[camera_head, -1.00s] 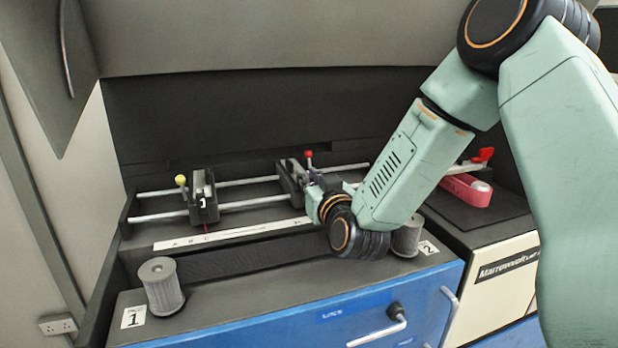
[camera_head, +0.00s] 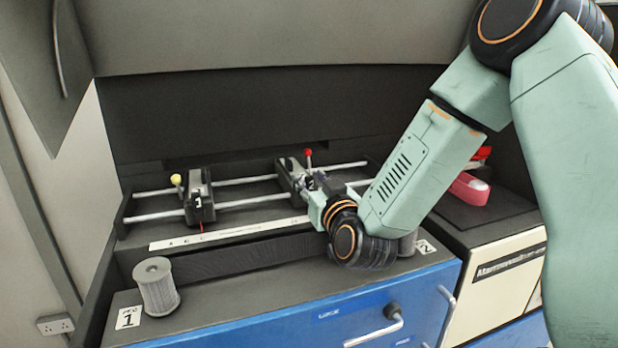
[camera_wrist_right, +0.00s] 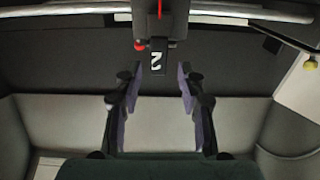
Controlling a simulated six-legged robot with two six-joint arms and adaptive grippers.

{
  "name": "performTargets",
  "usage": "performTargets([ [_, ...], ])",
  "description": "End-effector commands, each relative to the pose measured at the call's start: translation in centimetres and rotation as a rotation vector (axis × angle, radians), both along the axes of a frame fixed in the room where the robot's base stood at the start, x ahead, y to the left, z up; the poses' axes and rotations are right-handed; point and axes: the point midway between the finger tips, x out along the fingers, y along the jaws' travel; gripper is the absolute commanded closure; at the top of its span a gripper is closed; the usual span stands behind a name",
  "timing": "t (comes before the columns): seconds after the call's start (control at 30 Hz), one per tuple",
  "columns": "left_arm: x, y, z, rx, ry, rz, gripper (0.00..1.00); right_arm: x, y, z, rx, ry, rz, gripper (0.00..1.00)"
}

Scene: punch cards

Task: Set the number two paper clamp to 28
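The number two paper clamp (camera_head: 287,178) is a dark block with a red-knobbed lever (camera_head: 308,153). It sits on two metal rails. In the right wrist view its tab (camera_wrist_right: 158,58) marked 2 is at top centre, with the red knob (camera_wrist_right: 139,45) left of it. My right gripper (camera_head: 312,186) is at the front right of the clamp. In the wrist view the right gripper (camera_wrist_right: 156,70) is open. Its fingertips are on either side of the tab's lower end, with gaps visible. A white scale strip (camera_head: 228,233) lies in front of the rails; its figures are unreadable. My left gripper is out of view.
The number one clamp (camera_head: 200,200), with a yellow knob, is left on the same rails (camera_head: 250,204). A grey roller (camera_head: 157,287) stands at front left. A pink tape-like object (camera_head: 470,190) lies right. A dark panel (camera_head: 240,120) rises behind the rails.

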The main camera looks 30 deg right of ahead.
Motion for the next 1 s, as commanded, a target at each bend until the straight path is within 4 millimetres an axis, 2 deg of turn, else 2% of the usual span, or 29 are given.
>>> performTargets([
  [0.1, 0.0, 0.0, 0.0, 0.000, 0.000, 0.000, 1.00, -2.0, 0.4, 0.0, 0.005, 0.000, 0.000, 0.60],
  [0.33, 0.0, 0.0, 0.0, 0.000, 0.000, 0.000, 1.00, -4.5, 1.0, 0.1, 0.003, -0.002, 0.000, 0.60],
  [1.0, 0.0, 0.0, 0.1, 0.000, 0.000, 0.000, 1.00, -5.0, 1.1, 0.2, 0.000, -0.002, 0.000, 0.60],
])
